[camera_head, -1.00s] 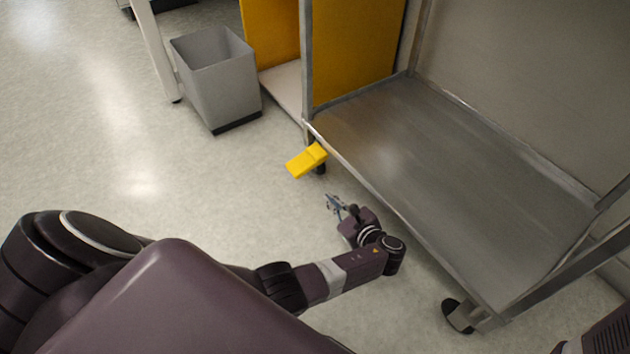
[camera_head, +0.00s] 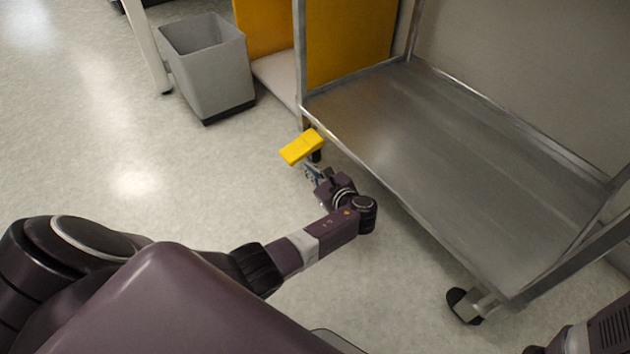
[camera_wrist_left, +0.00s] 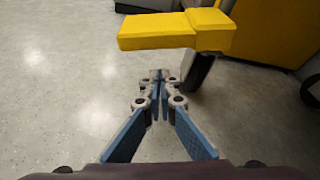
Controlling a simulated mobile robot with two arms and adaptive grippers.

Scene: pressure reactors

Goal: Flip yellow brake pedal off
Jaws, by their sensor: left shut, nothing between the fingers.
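The yellow brake pedal (camera_head: 302,147) sticks out from the near-left corner of the metal cart, above its caster. It also shows at the top of the left wrist view (camera_wrist_left: 175,30), with the dark caster wheel below it. My left gripper (camera_head: 308,168) is low over the floor, just on the near side of the pedal and under its outer part. In the left wrist view its blue-padded fingers (camera_wrist_left: 158,78) are together at the tips, with nothing between them. The tips look just below the pedal; I cannot tell whether they touch it. My right gripper is not in view.
The metal cart (camera_head: 450,170) has a flat lower shelf and a near-right caster (camera_head: 465,305). A grey bin (camera_head: 207,70) stands left of it. Yellow panels (camera_head: 350,40) stand behind. The floor (camera_head: 110,150) on the left is clear.

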